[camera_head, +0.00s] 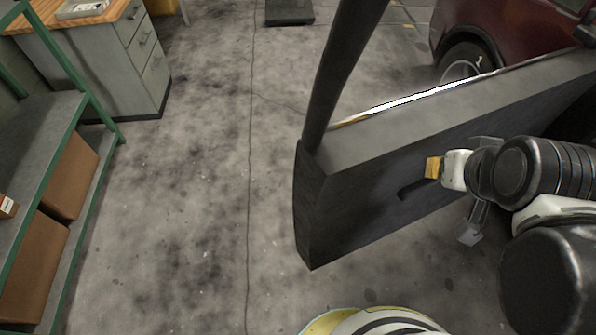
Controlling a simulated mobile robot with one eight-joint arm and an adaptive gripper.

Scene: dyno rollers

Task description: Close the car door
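The car door (365,195) stands swung open from a dark red car (545,25) at the upper right. Its dark inner panel faces me, and its window frame rises toward the top of the camera view. My gripper (450,205) is beside the inner panel at the right, close to a dark handle-like recess (415,188). One finger with an orange-yellow pad is near the panel; the other, a grey tip, hangs lower and apart from it. The gripper is open with nothing seen between its fingers. I cannot tell whether the upper finger touches the door.
A green-framed shelf (55,150) with cardboard boxes (70,175) stands at the left. A grey drawer cabinet (145,60) with a wooden top is behind it. The concrete floor (200,200) between the shelf and the door is clear. A dark flat object (289,12) lies at the top.

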